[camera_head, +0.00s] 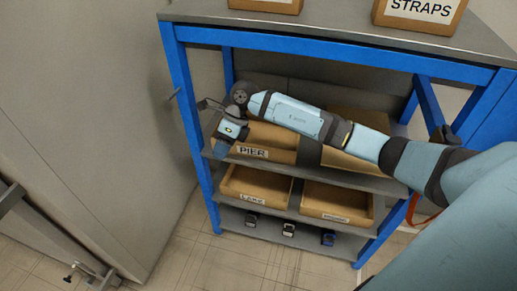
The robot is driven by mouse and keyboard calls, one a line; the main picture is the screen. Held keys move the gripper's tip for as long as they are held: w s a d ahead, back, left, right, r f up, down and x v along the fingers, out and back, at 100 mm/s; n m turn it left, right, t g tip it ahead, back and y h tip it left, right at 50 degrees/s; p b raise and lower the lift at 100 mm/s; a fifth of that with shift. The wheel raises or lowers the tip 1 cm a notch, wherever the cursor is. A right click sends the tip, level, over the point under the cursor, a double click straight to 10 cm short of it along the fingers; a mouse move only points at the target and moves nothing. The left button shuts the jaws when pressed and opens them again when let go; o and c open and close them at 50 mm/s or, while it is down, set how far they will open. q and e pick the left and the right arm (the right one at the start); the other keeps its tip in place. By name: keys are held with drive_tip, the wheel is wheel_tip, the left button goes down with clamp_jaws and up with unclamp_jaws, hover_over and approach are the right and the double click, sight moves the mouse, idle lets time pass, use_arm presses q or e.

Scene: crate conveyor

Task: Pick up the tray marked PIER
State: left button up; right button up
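The tray marked PIER (275,153) is a tan tray on the upper inner shelf of the blue-framed rack, at its left side. Its white label faces front. My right arm reaches in from the right, across the front of the rack, and hides part of the tray's top and right side. My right gripper (217,122) is at the tray's left front end, beside the rack's left post. I cannot tell whether it touches the tray, or whether its fingers are open or shut. My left gripper is not in view.
Another tan tray, mostly behind my arm, sits right of PIER. Two trays, left (256,197) and right (337,217), stand one shelf lower. Several small dark items lie on the bottom shelf (268,230). A STRAPS box (420,12) stands on top. Floor in front is clear.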

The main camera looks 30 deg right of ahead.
sight(252, 144)
drive_tip(key=w+d+r+h+b, duration=0.1)
drive_tip(key=w+d+h, duration=0.15)
drive_tip(key=d, duration=0.35)
drive_tip(key=w+d+r+h+b, duration=0.1)
drive_tip(key=w+d+h, duration=0.1)
drive_tip(key=d+h, duration=0.3)
drive_tip(key=shift+t+y, duration=0.3)
drive_tip(key=shift+y, duration=0.35)
drive_tip(key=f, duration=0.3)
drive_tip(key=d+f+b, duration=0.1)
drive_tip(key=f, duration=0.3)
drive_tip(key=shift+d, duration=0.2)
wheel_tip(252, 144, down, 5)
drive_tip(key=shift+d+r+b, duration=0.15)
drive_tip(key=shift+b, duration=0.6)
drive_tip(key=shift+c, duration=0.2)
clamp_jaws()
